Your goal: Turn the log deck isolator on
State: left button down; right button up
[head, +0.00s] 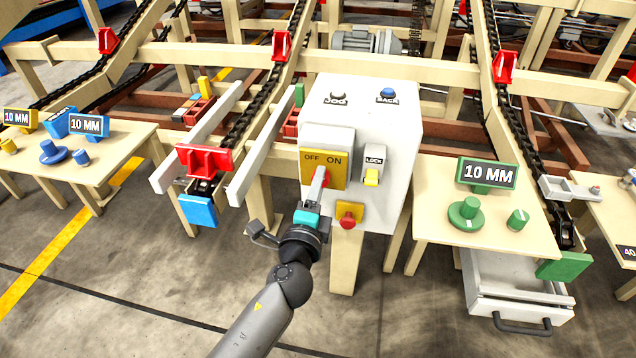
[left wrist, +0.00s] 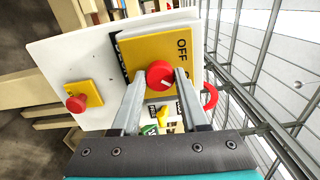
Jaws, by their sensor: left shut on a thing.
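The log deck isolator is a yellow plate (head: 312,170) marked OFF and ON on the front of a white control box (head: 388,130). Its round red knob (left wrist: 160,75) has a small pale mark and shows clearly in the left wrist view. My left gripper (head: 320,180) reaches up to the plate from below, and in the left wrist view its two fingers (left wrist: 161,90) close on opposite sides of the knob. In the head view the fingers cover most of the knob. The OFF lettering shows beside the knob in the left wrist view. My right gripper is not seen.
A yellow LOCK switch (head: 371,177) sits right of the isolator. A red stop button (head: 347,220) on a yellow base is just below. JOG (head: 337,98) and BACK (head: 388,94) buttons are on top. Tables with 10 MM signs stand at left (head: 110,160) and right (head: 437,190).

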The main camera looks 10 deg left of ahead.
pick_arm(q)
jog(key=shift+m, duration=0.8)
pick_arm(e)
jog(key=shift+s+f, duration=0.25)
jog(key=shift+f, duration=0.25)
pick_arm(q)
jog(key=shift+c, duration=2.1)
grip_release()
jog(key=shift+s, duration=0.1)
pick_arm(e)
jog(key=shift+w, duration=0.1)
